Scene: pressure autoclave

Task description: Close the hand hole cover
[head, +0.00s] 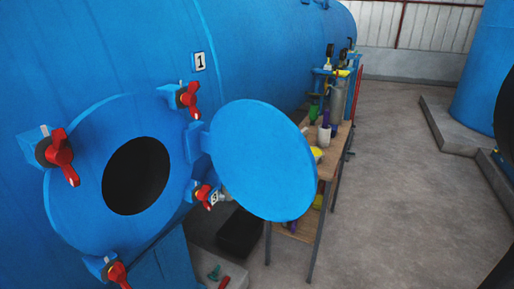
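The round blue hand hole cover (264,160) stands open on its hinge (194,142), to the right of the hand hole. The hand hole (136,176) is a dark round opening in a blue flange (78,190) on the side of the blue autoclave (110,50). Red-handled clamps sit around the flange: one at upper left (62,158), one at upper right (188,100), one at lower right (205,195) and one at the bottom (118,273). My gripper is not seen in the head view.
A wooden workbench (333,160) with bottles, cups and valves stands behind the cover. A dark box (240,233) is on the floor beneath it. Grey floor (400,200) is open to the right. A blue tank (485,85) on a concrete plinth (447,128) stands farther right.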

